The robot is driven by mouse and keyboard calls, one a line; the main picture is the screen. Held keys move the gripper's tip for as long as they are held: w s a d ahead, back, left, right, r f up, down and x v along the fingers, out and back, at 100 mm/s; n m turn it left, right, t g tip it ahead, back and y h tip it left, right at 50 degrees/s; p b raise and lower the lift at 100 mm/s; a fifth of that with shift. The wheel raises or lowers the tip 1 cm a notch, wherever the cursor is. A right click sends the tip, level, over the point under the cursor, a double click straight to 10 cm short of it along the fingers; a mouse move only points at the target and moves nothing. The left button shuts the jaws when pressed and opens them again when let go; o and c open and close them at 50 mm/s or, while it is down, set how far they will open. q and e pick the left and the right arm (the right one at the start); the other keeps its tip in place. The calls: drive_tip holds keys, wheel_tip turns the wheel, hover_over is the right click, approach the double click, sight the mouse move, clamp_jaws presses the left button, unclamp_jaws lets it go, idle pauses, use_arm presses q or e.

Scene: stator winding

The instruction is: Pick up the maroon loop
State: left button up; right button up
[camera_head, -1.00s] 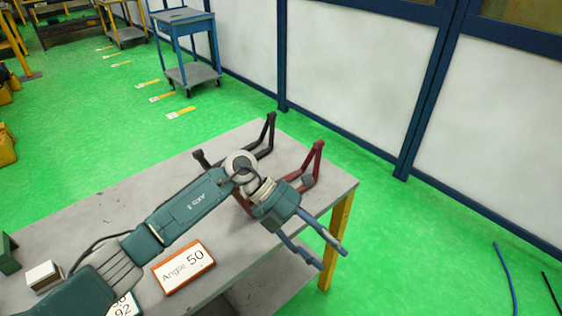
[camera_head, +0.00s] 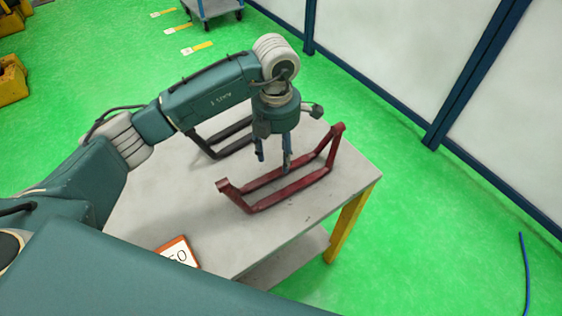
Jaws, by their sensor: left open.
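The maroon loop (camera_head: 290,188) lies on the grey table (camera_head: 190,215) near its right end, with both of its ends bent upward. My left gripper (camera_head: 273,164) points down over the loop's far long side, near its middle. Its fingers are open and nothing is held between them. I cannot tell whether the fingertips touch the loop or hang just above it. My right gripper is not seen.
A black loop (camera_head: 225,140) lies behind the maroon one, partly hidden by my left arm. A blue trolley (camera_head: 213,8) is far behind.

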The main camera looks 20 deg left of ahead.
sight(277, 169)
use_arm(q)
drive_tip(key=shift+f, duration=0.3)
wheel_tip(277, 169, down, 4)
drive_tip(key=shift+f+p, duration=0.15)
drive_tip(key=shift+p, duration=0.75)
drive_tip(key=shift+f, duration=0.4)
drive_tip(key=shift+a+f, duration=0.1)
drive_tip(key=shift+f, duration=0.05)
drive_tip(key=c, duration=0.8)
drive_tip(key=shift+w, duration=0.1)
clamp_jaws()
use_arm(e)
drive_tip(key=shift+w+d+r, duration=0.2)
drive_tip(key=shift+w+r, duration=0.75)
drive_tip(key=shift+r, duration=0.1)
